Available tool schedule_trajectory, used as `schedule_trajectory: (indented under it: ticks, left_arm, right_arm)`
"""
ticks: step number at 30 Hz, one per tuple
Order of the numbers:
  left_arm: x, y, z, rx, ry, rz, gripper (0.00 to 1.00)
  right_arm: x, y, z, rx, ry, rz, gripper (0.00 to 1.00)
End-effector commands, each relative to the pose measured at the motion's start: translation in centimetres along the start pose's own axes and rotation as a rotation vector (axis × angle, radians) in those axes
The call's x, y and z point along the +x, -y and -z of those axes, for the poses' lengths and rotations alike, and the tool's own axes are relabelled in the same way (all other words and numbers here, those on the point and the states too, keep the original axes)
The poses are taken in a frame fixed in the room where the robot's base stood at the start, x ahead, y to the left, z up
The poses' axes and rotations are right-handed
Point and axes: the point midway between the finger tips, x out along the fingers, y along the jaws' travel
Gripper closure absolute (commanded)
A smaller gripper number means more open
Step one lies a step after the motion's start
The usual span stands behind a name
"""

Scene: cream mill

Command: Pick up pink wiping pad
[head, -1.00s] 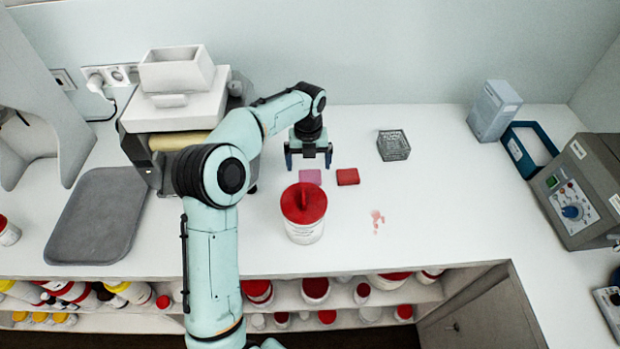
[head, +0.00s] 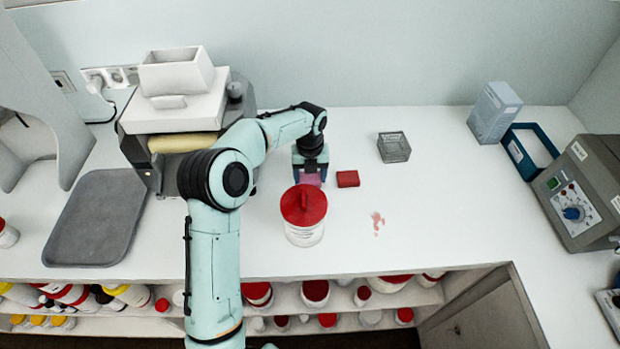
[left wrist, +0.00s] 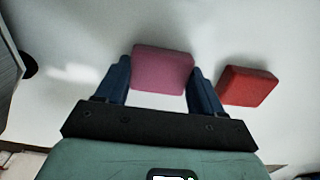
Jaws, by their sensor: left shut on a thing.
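The pink wiping pad (left wrist: 163,70) lies between the two blue fingers of my left gripper in the left wrist view. My left gripper (left wrist: 160,82) is shut on the pad, one finger at each side. In the head view the pink pad (head: 311,180) shows just below my left gripper (head: 310,172), at the counter behind the red-lidded jar. I cannot tell whether the pad is lifted off the counter. My right gripper is not in view.
A red pad (head: 348,178) lies close to the right of the pink pad. A red-lidded jar (head: 304,228) stands in front. A grey wire basket (head: 393,147) is behind right. A pink stain (head: 377,222) marks the counter. A grey tray (head: 62,254) lies left.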

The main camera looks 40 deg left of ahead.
Motion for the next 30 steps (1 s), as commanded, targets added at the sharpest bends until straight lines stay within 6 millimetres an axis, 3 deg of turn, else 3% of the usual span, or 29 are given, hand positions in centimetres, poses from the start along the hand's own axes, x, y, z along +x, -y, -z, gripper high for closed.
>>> schedule_trajectory:
  ticks: [5, 8, 21, 24, 30]
  left_arm:
    - [-0.6, 0.0, -0.1, 0.000, 0.002, 0.001, 0.60]
    - [-2.0, 0.1, -0.1, 0.000, 0.004, 0.002, 0.60]
    - [-14.3, 0.2, -0.2, 0.000, 0.007, 0.005, 0.60]
    - [-16.6, 0.2, -0.2, 0.000, 0.006, 0.005, 0.60]
    - [-19.4, 0.1, -0.1, 0.001, 0.003, 0.002, 0.60]
  right_arm:
    - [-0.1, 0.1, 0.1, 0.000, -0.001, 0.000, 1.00]
    - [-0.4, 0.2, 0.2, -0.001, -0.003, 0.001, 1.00]
    - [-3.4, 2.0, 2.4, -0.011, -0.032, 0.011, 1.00]
    - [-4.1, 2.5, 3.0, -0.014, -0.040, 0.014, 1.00]
    - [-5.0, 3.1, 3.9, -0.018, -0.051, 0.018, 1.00]
